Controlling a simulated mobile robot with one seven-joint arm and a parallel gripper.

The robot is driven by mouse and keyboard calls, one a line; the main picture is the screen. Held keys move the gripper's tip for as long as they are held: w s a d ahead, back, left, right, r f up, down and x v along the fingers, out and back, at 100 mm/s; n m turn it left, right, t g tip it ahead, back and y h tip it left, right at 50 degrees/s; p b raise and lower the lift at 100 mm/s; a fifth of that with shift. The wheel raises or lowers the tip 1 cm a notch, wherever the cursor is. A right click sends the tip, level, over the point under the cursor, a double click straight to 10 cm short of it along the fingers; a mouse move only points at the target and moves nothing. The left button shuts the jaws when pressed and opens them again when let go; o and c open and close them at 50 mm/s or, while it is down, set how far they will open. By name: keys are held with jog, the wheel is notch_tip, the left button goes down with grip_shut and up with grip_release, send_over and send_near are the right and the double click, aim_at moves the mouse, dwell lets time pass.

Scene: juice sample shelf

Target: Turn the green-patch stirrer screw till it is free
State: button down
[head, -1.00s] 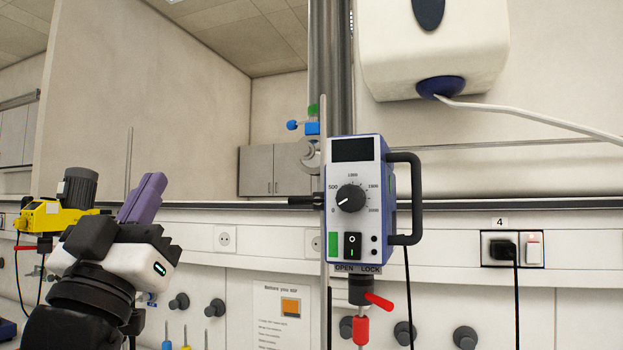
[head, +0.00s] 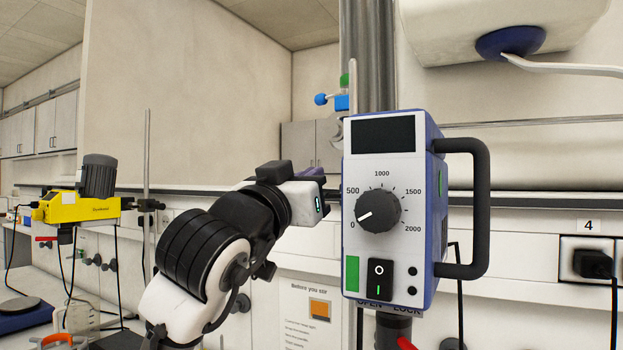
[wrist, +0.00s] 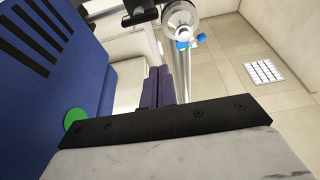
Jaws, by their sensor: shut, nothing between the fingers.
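The green-patch stirrer (head: 415,180) is a blue box with a white front, a dial and a green rectangle. In the wrist view its blue side (wrist: 50,80) fills the left, with a round green patch (wrist: 74,119). Behind it in the head view, a clamp (head: 342,102) with a blue knob (head: 320,99) and a green piece sits by the steel column. I cannot tell whether that knob is the stirrer's screw. My gripper (wrist: 160,72) has purple fingers, shut and empty, beside the stirrer's blue side.
A yellow stirrer (head: 80,208) stands at the left beside a thin rod (head: 146,180). A black handle (head: 482,210) juts from the green-patch stirrer's right side. A white dispenser (head: 440,30) hangs above right. A cable runs to the wall socket (head: 592,263).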

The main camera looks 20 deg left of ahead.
jog(key=p+x, duration=0.3)
jog(key=x, duration=0.4)
jog(key=shift+w+f, duration=0.1)
jog(key=shift+f, duration=1.95)
jog(key=shift+d, duration=0.2)
jog(key=shift+a+n, duration=0.1)
jog(key=shift+n, duration=0.2)
